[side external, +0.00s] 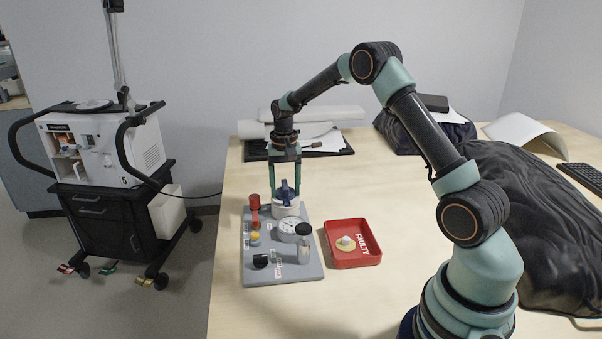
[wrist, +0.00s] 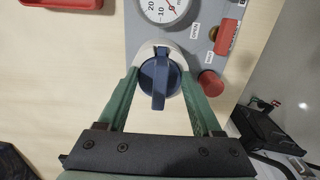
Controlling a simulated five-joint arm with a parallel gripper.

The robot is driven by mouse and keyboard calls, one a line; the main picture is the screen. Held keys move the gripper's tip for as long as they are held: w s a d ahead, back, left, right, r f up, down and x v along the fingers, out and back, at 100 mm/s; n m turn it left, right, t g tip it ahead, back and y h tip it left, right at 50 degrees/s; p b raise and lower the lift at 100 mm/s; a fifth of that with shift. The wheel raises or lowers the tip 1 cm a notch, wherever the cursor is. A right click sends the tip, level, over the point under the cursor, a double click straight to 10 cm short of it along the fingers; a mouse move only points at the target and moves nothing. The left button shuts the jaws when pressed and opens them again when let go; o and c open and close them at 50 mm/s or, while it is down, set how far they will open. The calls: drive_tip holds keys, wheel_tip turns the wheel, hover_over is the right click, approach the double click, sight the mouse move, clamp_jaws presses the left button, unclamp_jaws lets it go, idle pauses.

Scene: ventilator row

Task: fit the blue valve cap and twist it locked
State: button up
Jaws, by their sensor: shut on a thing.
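The blue valve cap (side external: 286,191) has a raised grip bar and sits at the white round fitting (side external: 285,211) at the far end of the grey panel (side external: 312,268). In the wrist view the cap (wrist: 160,82) covers most of the pale fitting (wrist: 146,50), with its bar pointing toward my wrist. My gripper (side external: 285,194) reaches straight down, with a green finger on each side of the cap, shut on it. I cannot tell whether the cap is fully seated or locked.
A red FAULTY tray (side external: 355,264) holds a yellow disc. Papers lie behind; a black bag is at right.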

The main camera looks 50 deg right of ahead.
idle(0.4)
drive_tip(key=m, duration=0.4)
drive_tip(key=shift+w+a+m, duration=0.1)
drive_tip(key=shift+m, duration=0.2)
drive_tip(key=m, duration=0.4)
drive_tip(key=shift+w+m, duration=0.1)
drive_tip(key=shift+m, duration=0.3)
drive_tip(key=o, duration=1.4)
drive_tip(key=shift+r, duration=0.1)
